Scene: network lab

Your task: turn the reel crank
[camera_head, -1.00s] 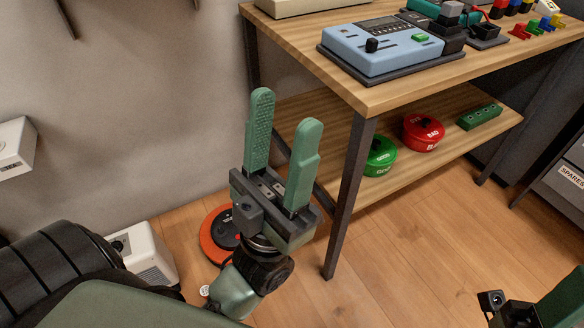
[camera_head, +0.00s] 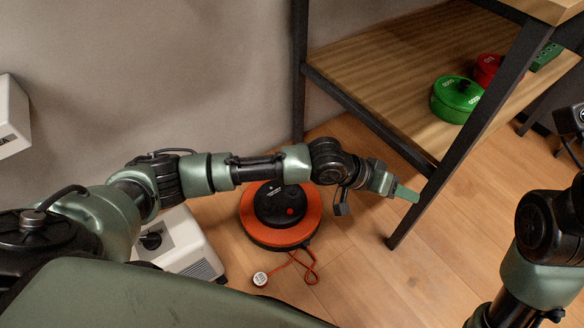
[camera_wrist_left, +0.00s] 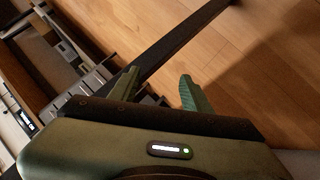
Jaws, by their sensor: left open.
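The orange and black reel (camera_head: 282,238) lies flat on the wooden floor below the wall. A red cord with a small round white end trails from its front edge. A small red knob shows on the reel's black hub; a crank arm is hard to make out. My left arm passes over the reel's back part and hides some of it. My left gripper (camera_head: 405,193) is right of the reel, near the table leg and above the floor. In the left wrist view its two green fingers (camera_wrist_left: 158,90) are apart, with nothing seen between them.
The table's dark leg (camera_head: 470,125) stands close to my left gripper. Its lower shelf (camera_head: 400,75) holds a green tin (camera_head: 456,100) and a red tin (camera_head: 487,68). A white box (camera_head: 180,246) stands left of the reel. Bare floor lies to the reel's front right.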

